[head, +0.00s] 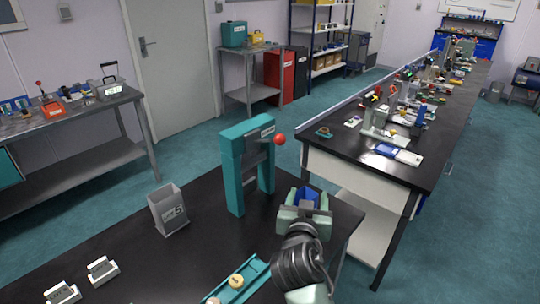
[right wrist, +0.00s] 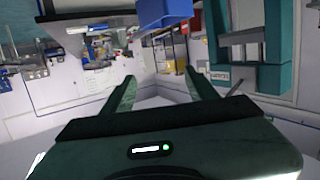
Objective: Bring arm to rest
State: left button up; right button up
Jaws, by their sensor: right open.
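My right gripper (head: 306,197) is over the right end of the near black table in the head view. Its two fingers are apart in the right wrist view (right wrist: 160,78), with nothing held between them. A blue open container (head: 305,195) shows just beyond the fingers in the head view and at the top of the right wrist view (right wrist: 165,12); its base is hidden. The teal press frame (head: 233,180) with a red knob (head: 280,139) stands upright left of the gripper. My left gripper is not in view.
A grey bin (head: 168,213) stands on the near table (head: 120,245). A teal tray (head: 258,272) with small round pieces and two white holders (head: 102,270) lie in front. A long cluttered bench (head: 330,158) stands beyond at the right. Bare tabletop lies between bin and tray.

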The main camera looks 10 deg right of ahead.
jog(key=s+d+f+n+g+y, duration=0.1)
jog(key=s+d+f+g, duration=0.15)
jog(key=s+f, duration=0.5)
jog(key=s+d+f+n+g+y, duration=0.1)
jog(key=s+f+g, duration=0.2)
jog(key=s+f, duration=0.45)
jog(key=s+a+f+n+g+y, duration=0.1)
jog(key=s+f+n+g+y, duration=0.15)
jog(key=s, duration=0.65)
jog(key=s+f+n+g+y, duration=0.1)
jog(key=s+f+n+g, duration=0.2)
jog(key=s, duration=0.6)
notch_tip(320, 180, down, 28)
jog(key=s+m+g, duration=0.1)
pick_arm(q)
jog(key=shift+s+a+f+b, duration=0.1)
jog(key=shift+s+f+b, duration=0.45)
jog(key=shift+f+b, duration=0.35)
pick_arm(e)
jog(key=s+d+f+g, duration=0.1)
jog(key=s+d+f, duration=0.1)
jog(key=s+f, duration=1.4)
jog(key=shift+s+d+f+g, duration=0.3)
jog(key=shift+s+d+f, duration=0.1)
jog(key=shift+s, duration=0.25)
